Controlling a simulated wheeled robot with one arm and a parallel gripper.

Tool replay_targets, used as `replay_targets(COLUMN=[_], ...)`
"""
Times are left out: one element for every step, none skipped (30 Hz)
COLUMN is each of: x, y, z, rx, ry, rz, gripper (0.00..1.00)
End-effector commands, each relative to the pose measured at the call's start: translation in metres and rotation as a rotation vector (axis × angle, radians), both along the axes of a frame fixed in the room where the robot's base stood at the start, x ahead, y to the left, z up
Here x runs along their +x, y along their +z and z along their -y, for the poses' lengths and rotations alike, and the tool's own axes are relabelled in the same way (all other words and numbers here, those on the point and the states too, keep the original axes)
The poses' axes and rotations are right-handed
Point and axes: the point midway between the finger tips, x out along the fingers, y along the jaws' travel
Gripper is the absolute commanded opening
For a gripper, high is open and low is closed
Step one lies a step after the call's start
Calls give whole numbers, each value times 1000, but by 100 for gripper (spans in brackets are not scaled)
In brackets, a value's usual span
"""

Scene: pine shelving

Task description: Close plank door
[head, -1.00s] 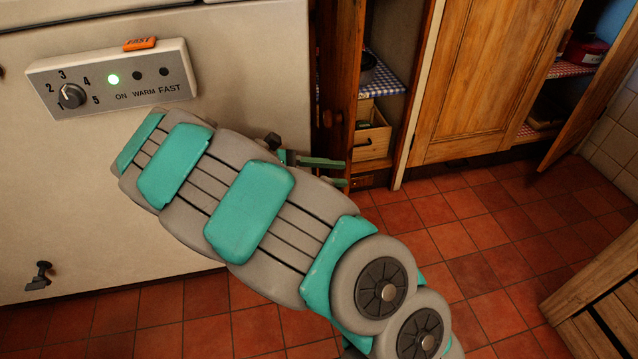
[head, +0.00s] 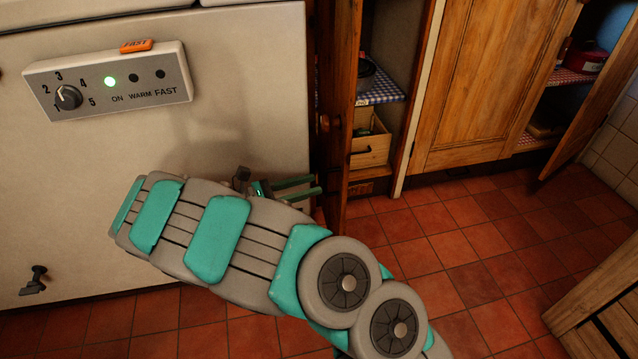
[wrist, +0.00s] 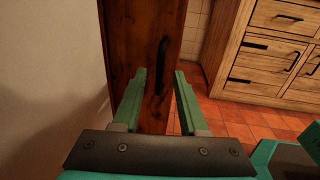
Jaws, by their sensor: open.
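A dark wooden plank door (head: 340,75) stands open beside the cream cooker, seen nearly edge-on in the head view. In the wrist view the door (wrist: 140,40) fills the middle, with a black vertical bar handle (wrist: 162,64) on its face. My gripper (head: 317,185) is low at the door's left side. In the wrist view my gripper (wrist: 160,76) is open and empty, its fingers pointing at the door on either side of the handle's lower part. The handle appears to be beyond the fingertips; I cannot tell the exact gap.
The cream cooker (head: 240,60) with its control panel (head: 110,80) is close on the left. The open cupboard shows a checked shelf (head: 384,90) and a small wooden drawer (head: 370,150). Another cupboard door (head: 592,90) stands open at right. Red floor tiles (head: 470,215) are clear.

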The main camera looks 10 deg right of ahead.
Motion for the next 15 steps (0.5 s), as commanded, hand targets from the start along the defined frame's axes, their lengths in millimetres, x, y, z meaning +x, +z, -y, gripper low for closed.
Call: replay_targets(x=[0, 1, 2, 3, 3, 4, 4, 4, 4, 4, 4, 4, 4, 4, 4], y=[0, 0, -1, -1, -1, -1, -1, -1, -1, -1, -1, -1, -1, -1, -1], z=[9, 14, 19, 23, 26, 28, 30, 31, 32, 32, 32, 32, 32, 32, 32], rx=[-2, -2, -1, -1, -1, -1, -1, -1, 0, 0, 0, 0, 0, 0, 0], ry=[-4, -3, -2, -2, -2, -2, -1, -1, -1, -1, 0, 0, 0, 0, 0], rz=[-2, -2, -2, -3, -2, -2, -2, -2, -2, -2, -2, -2, -1, -2, -1], gripper=[42, 42, 42, 42, 42, 42, 42, 42, 42, 42, 42, 42, 42, 42, 41])
